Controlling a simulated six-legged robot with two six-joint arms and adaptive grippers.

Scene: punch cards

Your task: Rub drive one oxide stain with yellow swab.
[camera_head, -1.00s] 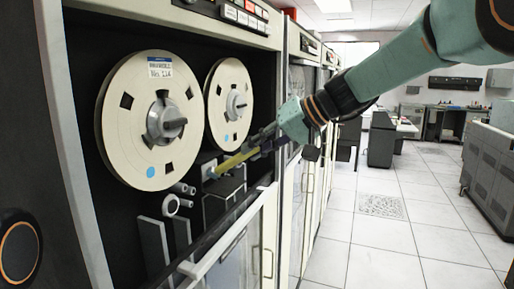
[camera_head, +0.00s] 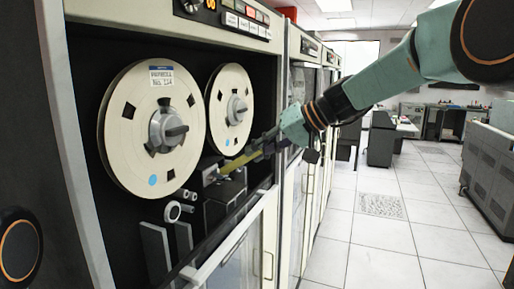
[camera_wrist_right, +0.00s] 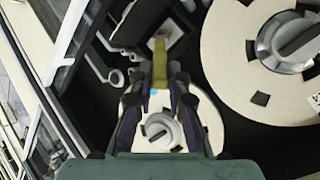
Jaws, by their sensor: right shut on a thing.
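My right gripper (camera_head: 262,147) is shut on the yellow swab (camera_head: 239,161) in front of the nearest tape drive. The swab points left and slightly down to the head block (camera_head: 221,188), below and between the two reels. In the right wrist view, the swab (camera_wrist_right: 160,62) stands out between the fingers of the gripper (camera_wrist_right: 159,85), its far end by a pale square part (camera_wrist_right: 176,34) of the head area. I cannot tell whether the tip touches it. No oxide stain can be made out. My left gripper is out of view.
A large cream reel (camera_head: 125,145) with a label is at the left, and a smaller-looking reel (camera_head: 229,88) is beside it. A round guide (camera_head: 173,211) sits below them. More cabinets (camera_head: 302,110) continue to the right. The tiled floor (camera_head: 385,240) is open.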

